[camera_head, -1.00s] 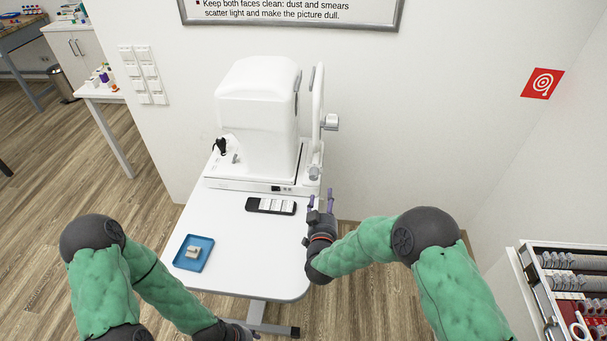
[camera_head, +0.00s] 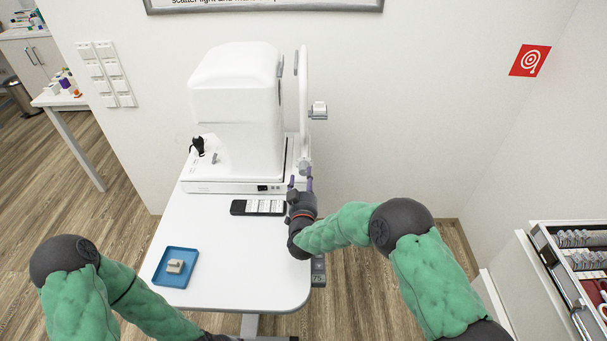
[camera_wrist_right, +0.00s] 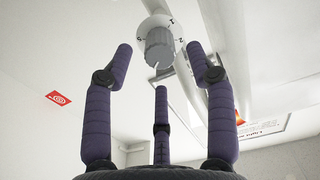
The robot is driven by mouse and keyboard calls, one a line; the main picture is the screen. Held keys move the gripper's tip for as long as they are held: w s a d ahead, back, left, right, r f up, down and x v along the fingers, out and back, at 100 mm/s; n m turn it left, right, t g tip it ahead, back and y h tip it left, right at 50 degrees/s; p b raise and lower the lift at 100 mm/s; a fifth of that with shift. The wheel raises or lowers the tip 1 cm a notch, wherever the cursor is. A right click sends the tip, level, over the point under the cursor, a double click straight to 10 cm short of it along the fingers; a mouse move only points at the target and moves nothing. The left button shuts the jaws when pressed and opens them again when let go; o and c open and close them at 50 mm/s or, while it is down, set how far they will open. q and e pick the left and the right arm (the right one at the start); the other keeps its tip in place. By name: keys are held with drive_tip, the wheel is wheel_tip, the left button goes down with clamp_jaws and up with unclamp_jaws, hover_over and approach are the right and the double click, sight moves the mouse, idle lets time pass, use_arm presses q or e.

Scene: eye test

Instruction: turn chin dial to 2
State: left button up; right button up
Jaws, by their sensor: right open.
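The chin dial (camera_head: 305,167) is a small grey knob low on the white eye machine's right-hand post (camera_head: 303,110). In the right wrist view the ribbed grey dial (camera_wrist_right: 160,46) sits on a white disc with numbers, a 1 and a 2 among them. A pale mark shows at the knob's lower edge; I cannot tell which number is set. My right gripper (camera_head: 300,184) points at the dial from the near side. In the wrist view its purple fingers (camera_wrist_right: 160,62) are spread and empty, with the dial beyond the tips. My left gripper is out of view.
An open drawer of lenses (camera_head: 590,265) stands at right. A wall is close behind the machine.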

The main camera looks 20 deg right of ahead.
sight(304, 173)
drive_tip(key=shift+b+x, duration=0.5)
drive_tip(key=shift+x, duration=1.8)
clamp_jaws()
